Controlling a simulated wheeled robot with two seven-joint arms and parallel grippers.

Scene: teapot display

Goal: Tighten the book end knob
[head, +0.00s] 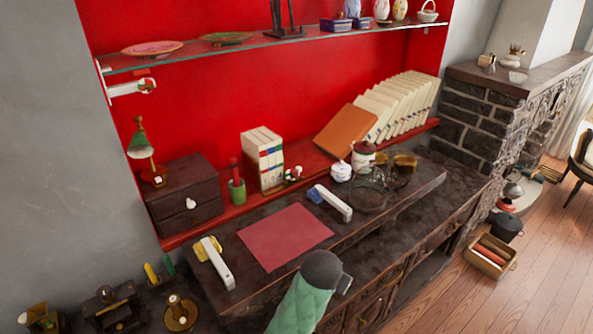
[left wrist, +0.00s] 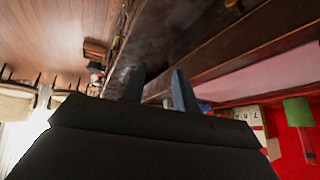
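I cannot pick out the book end knob for certain. In the head view, pale books (head: 400,105) lean in a row on the red ledge, with an orange-brown book (head: 346,131) leaning at their left. A smaller upright set of white books (head: 264,160) stands left of these; books also show in the left wrist view (left wrist: 250,120). My left gripper (left wrist: 158,82) has its two fingers apart with nothing visible between them, over dark wood. Its fingers are not clearly visible in the head view. My right gripper is in neither view.
A red mat (head: 286,237) lies on the dark desk, between two white bars (head: 218,263) (head: 334,204). A green quilted shape with a grey end (head: 302,300) rises at the bottom.

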